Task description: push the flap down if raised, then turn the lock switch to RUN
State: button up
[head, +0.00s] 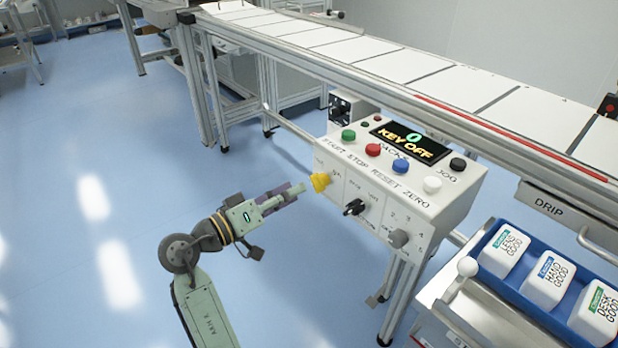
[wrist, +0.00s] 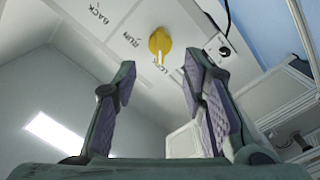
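A yellow switch (head: 320,182) sits on the left part of the white control box's front face. In the wrist view the yellow switch (wrist: 159,42) is a round knob with a narrow pointer. The pointer is near a partly hidden label that seems to read LOCK; the RUN label (wrist: 131,40) is to its left. My gripper (head: 294,191) is just left of the switch in the head view. In the wrist view my gripper (wrist: 159,62) is open and empty, with the knob showing between and beyond its fingertips. I cannot make out a raised flap.
The box display (head: 410,140) reads KEY OFF. Coloured buttons line the box top. A blue tray (head: 510,290) with white boxes stands at lower right. The floor left is clear.

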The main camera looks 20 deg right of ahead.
aim_at(311, 181)
jog(key=p+x, duration=0.1)
jog(key=x, duration=0.6)
jog(key=shift+c, duration=0.5)
grip_shut()
